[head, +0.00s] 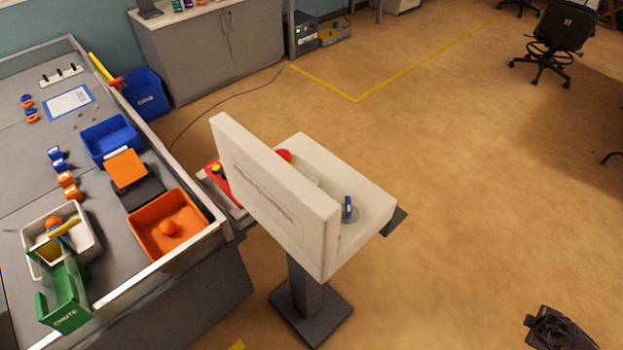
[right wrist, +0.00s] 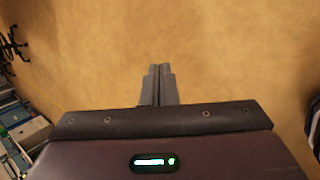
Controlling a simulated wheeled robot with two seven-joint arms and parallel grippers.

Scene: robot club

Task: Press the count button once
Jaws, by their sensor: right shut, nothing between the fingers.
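A white console (head: 270,195) with an upright panel stands on a dark pedestal in the head view. Behind the panel, a red round part (head: 284,155) and a small blue upright part (head: 347,208) show on its top. The panel hides some of the top, and I cannot tell which part is the count button. A red part with a yellow top (head: 215,169) sits left of the console. My right gripper (right wrist: 159,85) is shut and empty over bare floor in the right wrist view. My left gripper is not in view.
At left, a grey table (head: 22,160) holds an orange bin (head: 200,205), a blue bin (head: 128,121), a white bin (head: 93,245) and a green chute (head: 65,290). A grey cabinet (head: 200,55) stands behind.

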